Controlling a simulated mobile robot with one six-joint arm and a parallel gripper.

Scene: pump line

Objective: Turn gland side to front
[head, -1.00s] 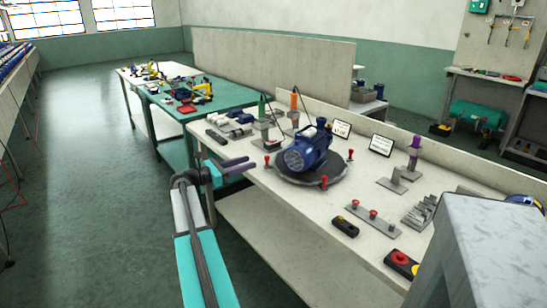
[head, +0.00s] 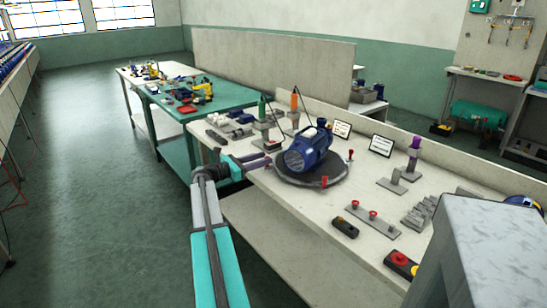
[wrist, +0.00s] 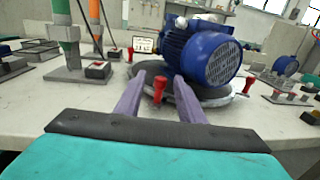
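The blue motor pump (head: 308,148) lies on a round dark turntable (head: 322,182) on the white bench, its round ribbed end cover towards the front left in the head view. I cannot make out the gland. The pump (wrist: 195,52) and turntable (wrist: 215,98) also show in the wrist view. Red pegs stand around the turntable's rim, such as the front peg (head: 324,182) and right peg (head: 351,154). My gripper (head: 264,160) is at the turntable's left edge. In the wrist view its purple fingers (wrist: 158,78) are apart, with a red peg (wrist: 159,90) between them; contact is not clear.
Stands with a green cylinder (head: 262,108) and an orange cylinder (head: 294,100) are behind and left of the turntable. Two sign cards (head: 381,146) stand behind.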

